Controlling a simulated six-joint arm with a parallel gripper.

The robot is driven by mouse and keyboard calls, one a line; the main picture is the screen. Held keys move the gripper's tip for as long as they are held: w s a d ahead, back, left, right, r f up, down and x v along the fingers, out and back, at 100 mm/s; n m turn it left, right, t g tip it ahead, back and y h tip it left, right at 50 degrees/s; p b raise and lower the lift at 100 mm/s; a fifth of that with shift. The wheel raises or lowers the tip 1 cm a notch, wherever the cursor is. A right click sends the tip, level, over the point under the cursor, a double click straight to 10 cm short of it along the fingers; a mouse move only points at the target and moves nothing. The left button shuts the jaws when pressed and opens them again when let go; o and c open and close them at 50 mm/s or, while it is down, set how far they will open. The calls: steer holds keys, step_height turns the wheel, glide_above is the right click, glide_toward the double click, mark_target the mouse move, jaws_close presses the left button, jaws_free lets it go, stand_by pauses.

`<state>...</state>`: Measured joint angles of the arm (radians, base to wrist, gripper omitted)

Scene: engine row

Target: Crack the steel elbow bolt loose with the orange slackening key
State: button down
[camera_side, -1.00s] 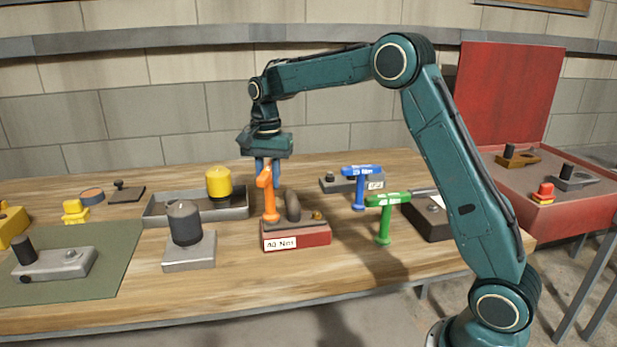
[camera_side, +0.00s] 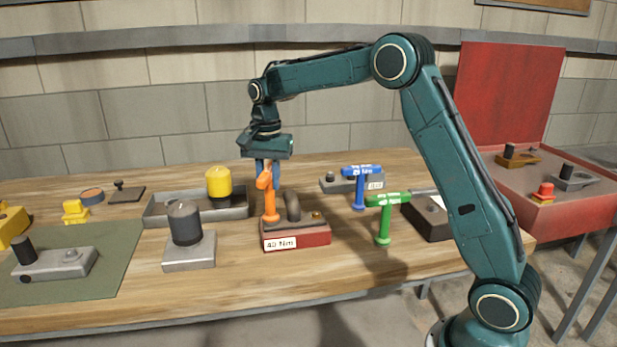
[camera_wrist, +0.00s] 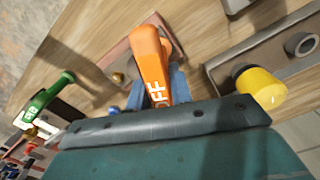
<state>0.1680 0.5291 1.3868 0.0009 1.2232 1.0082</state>
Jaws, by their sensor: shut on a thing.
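The orange slackening key (camera_side: 270,203) stands upright at the left end of a red block (camera_side: 312,238) with a white torque label. Its foot meets the block top; whatever lies under it is hidden. A grey steel elbow (camera_side: 293,207) rises from the block just right of the key, with a small brass bolt (camera_side: 317,215) farther right. My gripper (camera_side: 267,176) points down from above, its blue fingers shut on the key's upper part. In the wrist view, the key's handle, marked "OFF" (camera_wrist: 149,62), lies between the blue fingers.
A blue key (camera_side: 360,188) and a green key (camera_side: 384,220) stand to the right. A grey block with a dark cylinder (camera_side: 185,225) is close on the left. A grey tray (camera_side: 158,214) with a yellow-capped part (camera_side: 218,183) is behind left. Table in front of the block is clear.

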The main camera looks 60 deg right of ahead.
steer(key=shift+f, duration=0.1)
steer(key=n, duration=0.3)
stand_by(0.3)
